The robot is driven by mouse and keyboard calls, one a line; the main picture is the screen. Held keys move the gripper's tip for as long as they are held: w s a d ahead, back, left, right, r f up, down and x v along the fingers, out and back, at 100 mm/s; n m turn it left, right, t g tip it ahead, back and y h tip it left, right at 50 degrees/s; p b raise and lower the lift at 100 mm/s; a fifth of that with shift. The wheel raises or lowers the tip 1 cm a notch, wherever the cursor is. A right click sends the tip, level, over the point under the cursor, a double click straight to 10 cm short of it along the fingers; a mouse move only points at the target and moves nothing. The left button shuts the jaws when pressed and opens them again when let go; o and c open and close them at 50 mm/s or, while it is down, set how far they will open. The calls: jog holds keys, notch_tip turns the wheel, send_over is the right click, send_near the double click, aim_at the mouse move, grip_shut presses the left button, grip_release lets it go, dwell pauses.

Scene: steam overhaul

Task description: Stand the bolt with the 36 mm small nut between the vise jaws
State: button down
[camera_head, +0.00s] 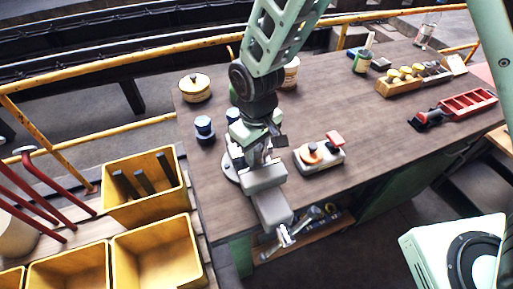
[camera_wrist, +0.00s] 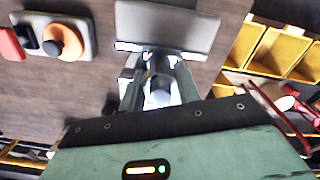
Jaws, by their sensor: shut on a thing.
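The grey vise (camera_head: 268,205) stands at the front edge of the bench, its handle (camera_head: 285,237) hanging over the edge. It also shows at the top of the wrist view (camera_wrist: 165,28). My gripper (camera_head: 258,150) is low over the rear of the vise, at its jaw end. In the wrist view my gripper (camera_wrist: 160,78) is shut on a grey metal piece, apparently the bolt (camera_wrist: 158,97), whose rounded end shows between the fingers. Its lower part, any nut on it and the jaw gap are hidden or glare-washed, so I cannot tell whether it stands between the jaws.
A lidded round pot (camera_head: 195,87) is at the back left. Yellow bins (camera_head: 152,210) lie left, off the bench. The bench middle right is clear.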

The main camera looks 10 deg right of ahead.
jog(key=shift+f, duration=0.2)
jog(key=c, duration=0.9)
grip_release()
jog(key=shift+c, duration=0.2)
jog(key=shift+r+p, duration=3.05)
jog(key=shift+r, duration=1)
jog(key=shift+f, duration=0.1)
jog(key=shift+s+d+b, duration=0.1)
jog(key=shift+s+b, duration=0.2)
jog(key=shift+b, duration=0.2)
jog(key=shift+y, duration=0.3)
jog(key=s+d+b, duration=0.3)
jog(key=s, duration=0.2)
jog(key=s+d+r+b, duration=0.1)
jog(key=s+d+b, duration=0.2)
jog(key=s, duration=0.3)
jog(key=s+d+b, duration=0.3)
jog(key=s+b, duration=0.2)
jog(key=s, duration=0.1)
jog(key=shift+d+r, duration=0.4)
